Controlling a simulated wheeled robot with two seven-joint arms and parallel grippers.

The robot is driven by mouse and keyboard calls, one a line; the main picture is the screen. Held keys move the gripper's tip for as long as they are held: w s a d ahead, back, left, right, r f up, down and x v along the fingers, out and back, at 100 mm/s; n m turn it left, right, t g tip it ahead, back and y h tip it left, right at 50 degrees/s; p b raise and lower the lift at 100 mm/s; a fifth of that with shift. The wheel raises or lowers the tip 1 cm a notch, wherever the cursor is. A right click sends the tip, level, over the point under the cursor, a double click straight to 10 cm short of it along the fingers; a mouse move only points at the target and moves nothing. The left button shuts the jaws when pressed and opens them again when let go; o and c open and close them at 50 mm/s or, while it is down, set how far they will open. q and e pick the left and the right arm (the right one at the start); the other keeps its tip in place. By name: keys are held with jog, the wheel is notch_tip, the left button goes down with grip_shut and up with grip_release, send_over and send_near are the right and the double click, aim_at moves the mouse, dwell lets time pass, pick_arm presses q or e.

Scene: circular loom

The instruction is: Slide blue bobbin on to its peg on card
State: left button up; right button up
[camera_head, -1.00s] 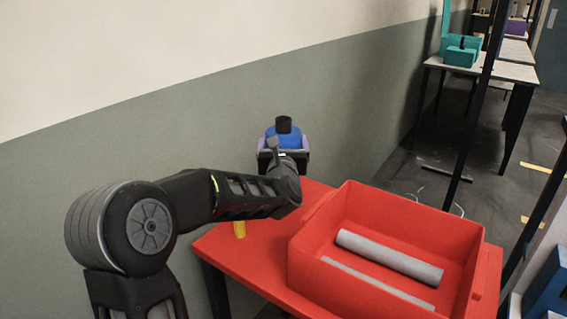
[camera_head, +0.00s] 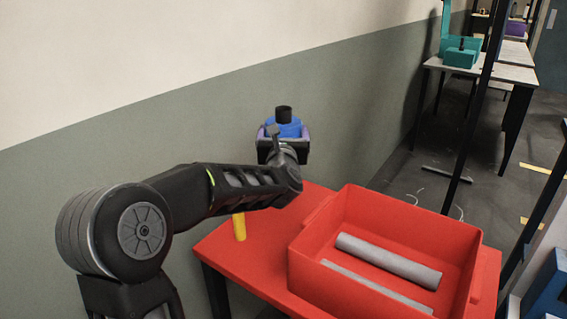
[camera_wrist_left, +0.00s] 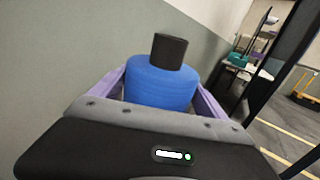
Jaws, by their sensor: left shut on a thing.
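The blue bobbin (camera_head: 284,128) is upright, with a black core end sticking out of its top. My left gripper (camera_head: 285,133) is shut on it, above the far end of the red table near the wall. In the left wrist view the blue bobbin (camera_wrist_left: 162,82) sits between the two purple fingers of my left gripper (camera_wrist_left: 163,88). The bobbin's lower part is hidden behind the gripper body. The card and its peg cannot be made out in these views. My right gripper is not in view.
A red table (camera_head: 222,243) bears a yellow cylinder (camera_head: 239,227) and a red bin (camera_head: 375,207) with grey rods inside. The grey-green wall runs close along the left. A white table (camera_head: 511,82) with teal boxes (camera_head: 461,52) and a dark post stand at right.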

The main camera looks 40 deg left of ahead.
pick_arm(q)
notch_tip(320, 180, up, 15)
jog(key=p, duration=0.7)
jog(key=shift+r, duration=0.15)
dwell(0.6)
